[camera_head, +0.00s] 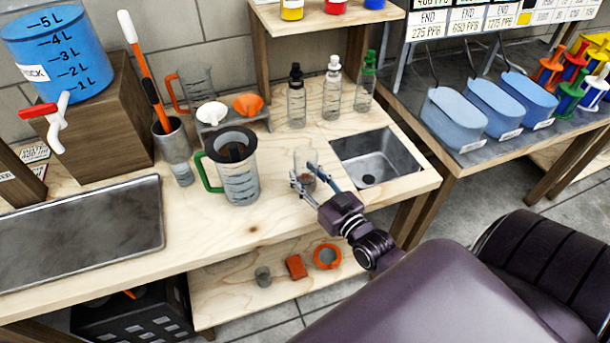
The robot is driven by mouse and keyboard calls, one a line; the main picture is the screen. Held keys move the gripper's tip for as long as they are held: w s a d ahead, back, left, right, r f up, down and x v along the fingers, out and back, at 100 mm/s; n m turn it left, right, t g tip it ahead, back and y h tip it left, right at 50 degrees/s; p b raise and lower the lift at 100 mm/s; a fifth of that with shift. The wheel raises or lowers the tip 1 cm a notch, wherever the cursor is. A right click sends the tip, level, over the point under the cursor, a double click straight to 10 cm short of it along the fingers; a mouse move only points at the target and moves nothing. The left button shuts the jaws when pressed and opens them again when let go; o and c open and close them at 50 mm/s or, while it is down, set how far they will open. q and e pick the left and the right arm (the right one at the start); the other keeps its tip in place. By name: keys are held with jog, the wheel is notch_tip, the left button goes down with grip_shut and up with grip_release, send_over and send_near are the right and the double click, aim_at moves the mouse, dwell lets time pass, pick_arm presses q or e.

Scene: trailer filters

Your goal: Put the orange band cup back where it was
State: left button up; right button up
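A small clear cup (303,159) with a reddish-brown patch low down stands upright at the worktop, left of the sink. My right gripper (306,177) has one finger on each side of this cup and appears shut on it. The fingers partly hide the cup's lower part, so I cannot tell whether it touches the worktop or whether the patch is a band or contents. My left gripper is not in view.
A green-handled pitcher (236,178) stands left of the cup. Several dropper bottles (332,95) stand behind it. The metal sink (377,158) is to the right. A rack with white and orange funnels (248,104) is behind the pitcher. The worktop in front is clear.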

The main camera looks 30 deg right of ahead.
jog(key=shift+f, duration=0.2)
jog(key=shift+f, duration=0.15)
jog(key=o, duration=1.4)
jog(key=shift+s+r, duration=0.1)
jog(key=shift+r, duration=0.1)
jog(key=s+b, duration=0.1)
jog(key=s, duration=1.1)
jog(key=shift+d, duration=0.1)
